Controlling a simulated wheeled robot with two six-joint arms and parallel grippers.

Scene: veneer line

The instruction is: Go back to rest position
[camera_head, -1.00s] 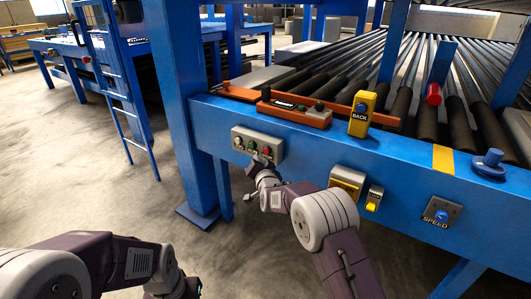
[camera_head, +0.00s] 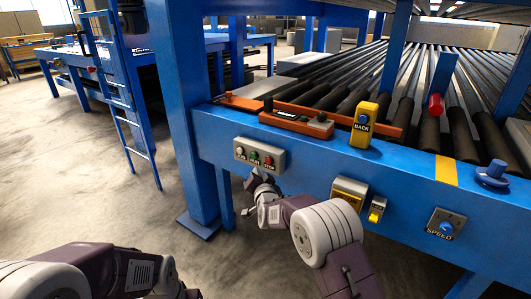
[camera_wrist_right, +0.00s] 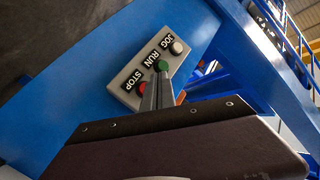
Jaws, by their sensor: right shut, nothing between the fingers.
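My right gripper (camera_head: 256,178) is shut and empty, just in front of and below the grey button box (camera_head: 260,154) on the blue front beam. The box carries a white JOG, a green RUN and a red STOP button. In the right wrist view the closed fingers (camera_wrist_right: 157,90) point at the box (camera_wrist_right: 127,88), their tips overlapping the lower edge of the green button (camera_wrist_right: 162,66) and beside the red one (camera_wrist_right: 142,89). Whether they touch it I cannot tell. My left arm shows at lower left; its gripper is out of sight.
A blue post (camera_head: 184,120) stands left of the box. Right of it are a yellow switch (camera_head: 377,209) and a SPEED knob (camera_head: 446,227). A yellow BACK block (camera_head: 363,124) and an orange bar sit on the beam, before the rollers. The concrete floor (camera_head: 95,195) at left is clear.

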